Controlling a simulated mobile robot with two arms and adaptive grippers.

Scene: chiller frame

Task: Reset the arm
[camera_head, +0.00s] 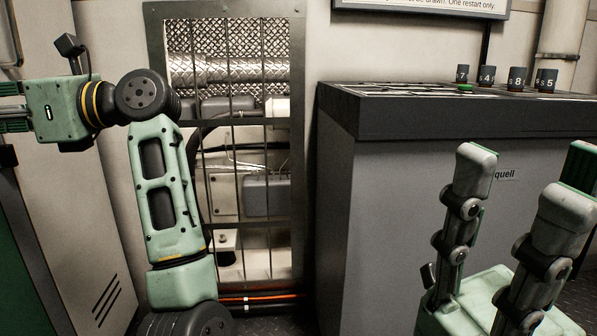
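My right gripper (527,185) rises from the bottom right, in front of the grey cabinet. Its grey-tipped fingers point up and stand well apart, with nothing between them, so it is open and empty. My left arm (165,190) comes up from the bottom in pale green links, bends at a dark round joint and reaches to the left edge. My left gripper (14,115) is cut off by that edge; only a small part shows and its fingertips are hidden.
A grey cabinet (420,190) with a dark top stands at the right. Several dark numbered cups (517,78) and a green disc (466,88) sit on it. A barred metal frame (230,110) with pipes and cables behind it stands behind my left arm. A sign (430,6) hangs above.

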